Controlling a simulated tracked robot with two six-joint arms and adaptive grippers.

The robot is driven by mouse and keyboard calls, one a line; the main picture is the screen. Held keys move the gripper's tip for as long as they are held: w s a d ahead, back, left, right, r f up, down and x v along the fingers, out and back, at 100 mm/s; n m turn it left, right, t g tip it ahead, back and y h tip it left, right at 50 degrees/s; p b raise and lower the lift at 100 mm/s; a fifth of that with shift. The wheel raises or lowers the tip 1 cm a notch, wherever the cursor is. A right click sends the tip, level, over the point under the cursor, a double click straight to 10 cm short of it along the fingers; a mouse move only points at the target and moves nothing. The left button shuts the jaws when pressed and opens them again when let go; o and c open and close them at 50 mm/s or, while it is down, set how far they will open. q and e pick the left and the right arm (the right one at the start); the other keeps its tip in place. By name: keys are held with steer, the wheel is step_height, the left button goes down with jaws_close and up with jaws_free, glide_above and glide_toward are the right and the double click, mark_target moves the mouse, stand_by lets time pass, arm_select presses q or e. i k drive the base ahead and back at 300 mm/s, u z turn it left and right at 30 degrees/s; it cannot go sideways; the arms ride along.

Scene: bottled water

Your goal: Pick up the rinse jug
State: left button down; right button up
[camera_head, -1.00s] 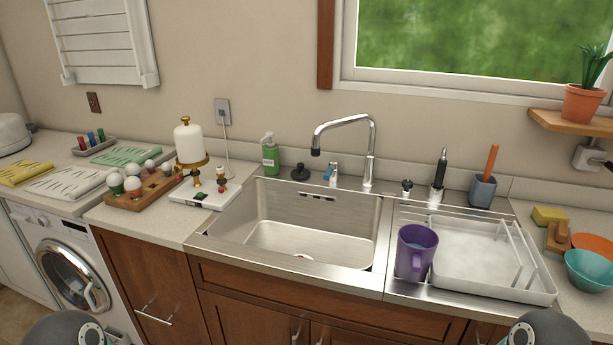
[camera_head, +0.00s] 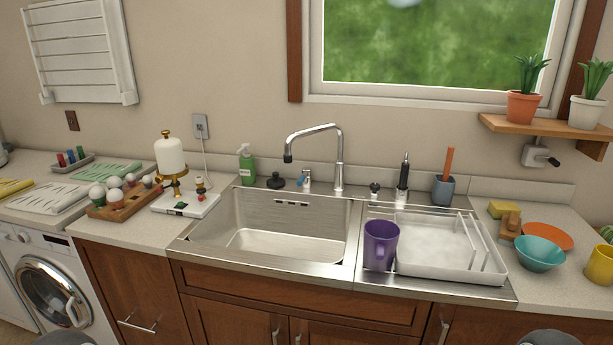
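The purple jug (camera_head: 380,246) stands upright on the steel drainboard, right of the sink basin and against the left side of the white drying tray. Its handle faces the front. Only small rounded grey parts of my arms show at the bottom edge, at the left and the right. Neither gripper is in view, and nothing visible touches the jug.
The sink basin (camera_head: 271,225) with a curved faucet (camera_head: 338,160) lies left of the jug. The white tray (camera_head: 440,262) is on its right. A teal bowl (camera_head: 539,254), an orange plate (camera_head: 547,234) and a yellow cup (camera_head: 600,265) stand farther right.

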mark_target(381, 236)
steer(key=i, duration=0.9)
steer(key=u, duration=0.2)
steer(key=k, duration=0.95)
steer(key=z, duration=0.2)
steer(key=i, duration=0.9)
steer(key=u, duration=0.05)
